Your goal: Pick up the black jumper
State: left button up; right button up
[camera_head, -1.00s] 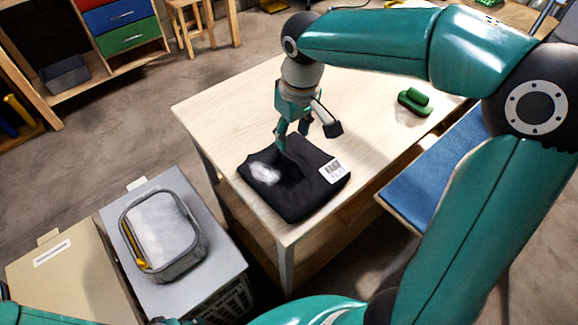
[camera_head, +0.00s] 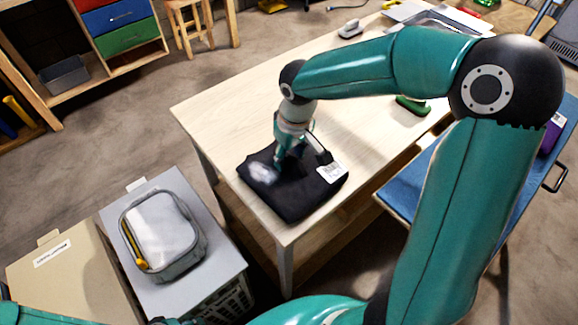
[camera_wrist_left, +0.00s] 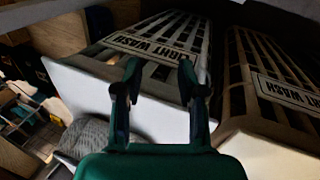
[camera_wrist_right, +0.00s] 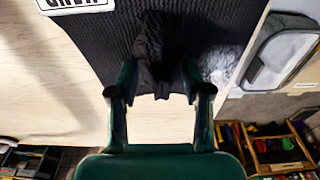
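The black jumper (camera_head: 292,188) lies folded on the pale wooden table, with a white label and a whitish patch on top. My right gripper (camera_head: 288,160) is down at the jumper, its fingers pointing onto the cloth. In the right wrist view its two fingers stand apart over the jumper (camera_wrist_right: 105,40), with a raised, crumpled fold of cloth between them. I cannot tell whether the fingertips touch the cloth. My left gripper (camera_wrist_left: 159,70) is open and empty, near the laundry baskets and away from the jumper.
A green brush (camera_head: 412,106) and an iron (camera_head: 350,28) lie farther back.

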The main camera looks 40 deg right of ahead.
grip_shut()
jog(key=shift+w+r, duration=0.1)
jog(key=shift+r, duration=0.1)
dwell(0.3)
